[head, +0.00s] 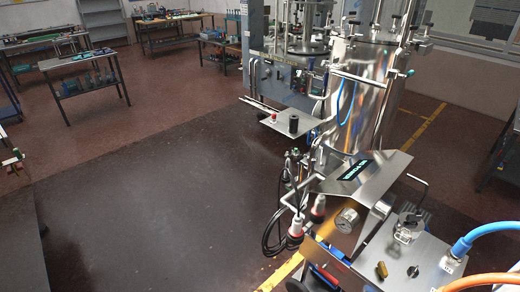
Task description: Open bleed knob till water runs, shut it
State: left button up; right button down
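Neither of my grippers shows in the head view. A steel machine stands at the right. Its lower steel top (400,250) carries a small brass-coloured knob (382,270), a small dark knob (413,271) and a clear fitting with a dark top (408,229). A round metal knob or dial (347,220) sits on the front side. I cannot tell which of these is the bleed knob, or whether it is open or shut. No running water is visible.
A blue hose (483,236) and an orange hose (490,254) enter at the lower right. Black cables (272,232) hang beside the machine. A tall steel vessel (372,95) stands behind. Benches (85,62) line the back left. The dark floor (150,210) at centre left is clear.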

aim_at(382, 271)
jog(key=z, duration=1.4)
